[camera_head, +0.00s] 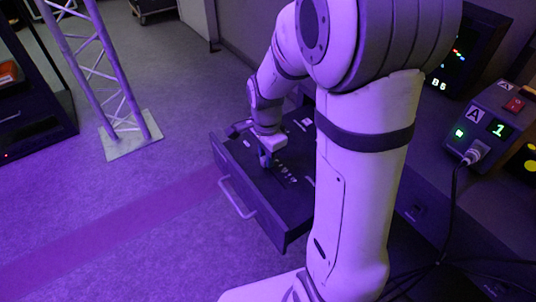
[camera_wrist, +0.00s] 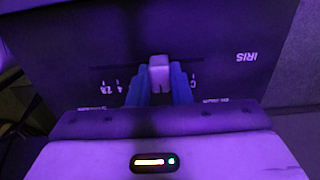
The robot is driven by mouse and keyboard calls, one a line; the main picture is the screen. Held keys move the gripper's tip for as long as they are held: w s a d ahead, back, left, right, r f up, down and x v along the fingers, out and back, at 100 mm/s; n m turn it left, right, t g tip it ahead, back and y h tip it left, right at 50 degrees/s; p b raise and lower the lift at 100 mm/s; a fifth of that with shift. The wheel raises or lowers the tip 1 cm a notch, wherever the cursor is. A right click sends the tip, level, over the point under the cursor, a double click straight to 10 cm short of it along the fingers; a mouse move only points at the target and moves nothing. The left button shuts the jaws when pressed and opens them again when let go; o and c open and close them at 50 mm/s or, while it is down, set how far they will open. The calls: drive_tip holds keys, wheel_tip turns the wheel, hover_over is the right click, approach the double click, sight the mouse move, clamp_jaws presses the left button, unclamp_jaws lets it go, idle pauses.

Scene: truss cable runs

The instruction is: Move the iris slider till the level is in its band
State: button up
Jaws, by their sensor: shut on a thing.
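The iris slider's pale knob (camera_wrist: 159,72) sits in a thin dark track (camera_wrist: 112,67) on a dark panel (camera_wrist: 215,30), with the word IRIS upside down at right in the wrist view. My gripper (camera_wrist: 159,85) is shut on the knob, one blue finger on each side. Scale marks show left of the fingers, with another partly hidden right of them. In the head view, my gripper (camera_head: 266,159) reaches down to the panel in a pulled-out drawer (camera_head: 233,175); the knob cannot be made out there. I cannot tell which display, if any, shows the level or its band.
A dark screen (camera_head: 460,60) marked B5 with small coloured marks stands at upper right. Below it, a box (camera_head: 490,120) marked A shows a green 1, a red switch and a plugged cable. A truss foot (camera_head: 131,136) stands at left. Floor left of the drawer is clear.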

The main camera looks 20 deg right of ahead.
drive_tip(key=shift+r, duration=0.1)
clamp_jaws()
drive_tip(key=o, duration=0.8)
unclamp_jaws()
drive_tip(key=shift+o, duration=0.2)
wheel_tip(320, 180, up, 8)
drive_tip(key=shift+f+p, duration=0.2)
drive_tip(key=shift+p, duration=0.8)
